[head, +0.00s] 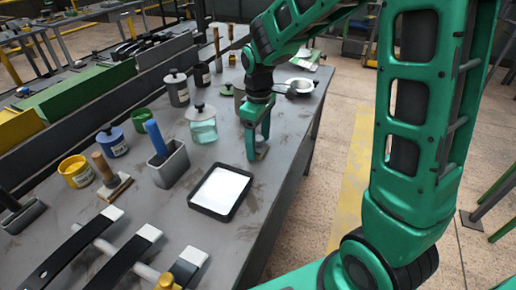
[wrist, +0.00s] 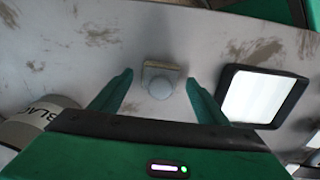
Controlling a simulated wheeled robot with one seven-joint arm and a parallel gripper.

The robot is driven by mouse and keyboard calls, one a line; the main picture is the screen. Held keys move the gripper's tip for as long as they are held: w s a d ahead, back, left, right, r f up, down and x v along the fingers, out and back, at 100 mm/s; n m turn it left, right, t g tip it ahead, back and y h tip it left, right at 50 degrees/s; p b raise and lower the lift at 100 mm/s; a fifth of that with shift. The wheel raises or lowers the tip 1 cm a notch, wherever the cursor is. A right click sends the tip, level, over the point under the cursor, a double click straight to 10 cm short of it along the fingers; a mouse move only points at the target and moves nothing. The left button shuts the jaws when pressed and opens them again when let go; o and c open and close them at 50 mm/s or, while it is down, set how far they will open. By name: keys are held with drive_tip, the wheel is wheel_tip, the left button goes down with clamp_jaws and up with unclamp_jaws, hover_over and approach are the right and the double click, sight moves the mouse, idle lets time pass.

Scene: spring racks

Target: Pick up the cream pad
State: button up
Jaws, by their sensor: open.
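A small beige block with a round grey knob, which looks like the cream pad (wrist: 150,70), lies on the grey bench in the wrist view. It sits between and just beyond my fingertips, with a finger on each side. In the head view only a little of the pad (head: 262,153) shows at the foot of my gripper (head: 257,150), and the rest is hidden behind the fingers. My gripper is open, pointing down at the bench, and holds nothing. Whether a finger touches the pad I cannot tell.
A black tray with a white inside (head: 222,190) lies close by, and a glass jar (head: 202,128) stands to the left. A metal holder with a blue handle (head: 168,163) and several pots stand farther left. The bench's right edge is near my gripper.

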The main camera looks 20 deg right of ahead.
drive_tip(key=shift+f, duration=0.7)
drive_tip(key=c, duration=1.1)
drive_tip(key=shift+c, duration=0.2)
drive_tip(key=shift+r, duration=0.1)
drive_tip(key=shift+r, duration=0.5)
drive_tip(key=r, duration=0.1)
drive_tip(key=a+r, duration=0.1)
drive_tip(key=r, duration=0.1)
drive_tip(key=shift+s+r, duration=0.1)
drive_tip(key=shift+r, duration=0.2)
drive_tip(key=s+a+r, duration=0.3)
drive_tip(key=a+r, duration=0.3)
drive_tip(key=a, duration=0.4)
drive_tip(key=shift+a+r, duration=0.15)
